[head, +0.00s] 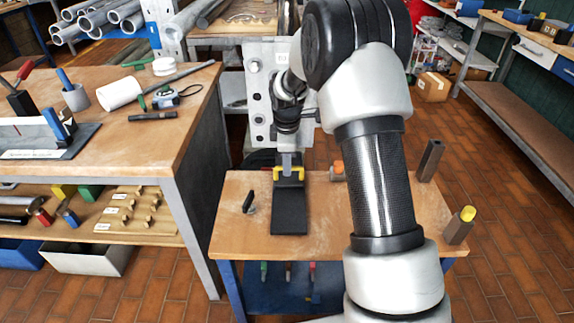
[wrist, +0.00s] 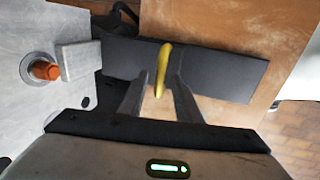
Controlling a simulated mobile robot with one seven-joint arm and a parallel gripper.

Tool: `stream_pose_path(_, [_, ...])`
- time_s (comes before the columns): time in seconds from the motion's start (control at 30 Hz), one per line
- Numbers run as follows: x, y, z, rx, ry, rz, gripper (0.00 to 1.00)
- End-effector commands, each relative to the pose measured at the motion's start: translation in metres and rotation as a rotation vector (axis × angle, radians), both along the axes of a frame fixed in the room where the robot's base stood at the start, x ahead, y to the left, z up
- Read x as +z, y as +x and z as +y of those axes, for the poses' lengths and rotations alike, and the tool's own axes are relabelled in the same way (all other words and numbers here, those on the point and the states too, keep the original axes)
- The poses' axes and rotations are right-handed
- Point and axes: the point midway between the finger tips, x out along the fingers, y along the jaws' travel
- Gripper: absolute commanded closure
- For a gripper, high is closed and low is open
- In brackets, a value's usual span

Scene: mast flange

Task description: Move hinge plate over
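The hinge plate (head: 290,212) is a dark flat plate lying on the small wooden table, its far end close to the grey flange plate (head: 258,92). A yellow handle (head: 278,173) stands across its far part. My gripper (head: 288,168) points down at this handle. In the wrist view my gripper (wrist: 162,75) has one finger on each side of the yellow handle (wrist: 164,60), with narrow gaps showing beside it. The dark plate (wrist: 225,75) runs beneath the fingers. Its far end is partly hidden by my gripper in the head view.
A small black upright piece (head: 249,202) stands left of the plate. An orange-ended part (head: 337,168) and two brown posts (head: 431,160) (head: 459,226) stand to the right. In the wrist view an orange stud (wrist: 44,70) sticks out of the grey surface. A cluttered workbench (head: 190,100) is at left.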

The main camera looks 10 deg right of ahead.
Motion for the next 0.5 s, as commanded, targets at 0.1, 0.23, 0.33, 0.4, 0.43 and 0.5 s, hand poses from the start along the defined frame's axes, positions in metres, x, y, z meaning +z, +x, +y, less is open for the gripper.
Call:
stream_pose_path(0.1, [-0.0045,0.0008,-0.0001,0.000,0.000,0.000,0.69])
stream_pose_path(0.23, [-0.0046,0.0010,0.0000,0.000,0.000,0.000,0.69])
stream_pose_path(0.33, [-0.0045,0.0010,0.0000,0.000,0.000,0.000,0.69])
stream_pose_path(0.4, [-0.0044,0.0010,0.0000,0.000,0.000,0.000,0.79])
stream_pose_path(0.43, [-0.0044,0.0009,0.0000,0.000,0.000,0.000,0.84])
stream_pose_path(0.5, [-0.0044,0.0009,0.0000,0.000,0.000,0.000,0.96])
